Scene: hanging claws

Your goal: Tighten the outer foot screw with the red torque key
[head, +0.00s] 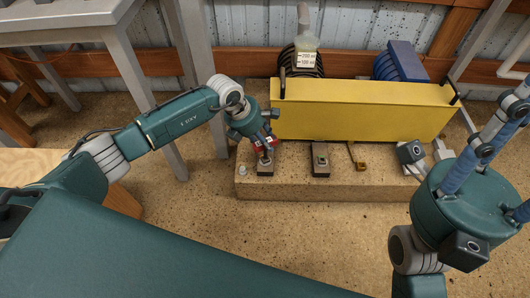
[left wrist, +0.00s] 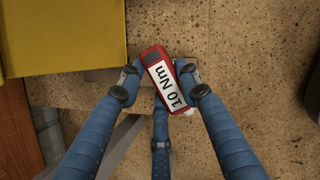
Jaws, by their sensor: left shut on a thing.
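The red torque key (head: 259,142), with a white label, is in my left gripper (head: 265,143) at the left end of the plinth. In the left wrist view the key (left wrist: 153,56) reads "10 Nm" and sits between the blue fingers (left wrist: 160,85). Directly below it in the head view is a small grey foot plate (head: 265,170), the leftmost; its screw is largely hidden, and I cannot tell whether the key touches it. A second foot plate (head: 320,160) lies to the right. My right gripper (head: 500,150) has its fingers spread, with nothing seen between them.
A yellow housing (head: 360,112) stands behind the feet on the concrete plinth (head: 300,190). A brass piece (head: 357,157) and a small pale knob (head: 243,169) are on the plinth. The floor in front is clear.

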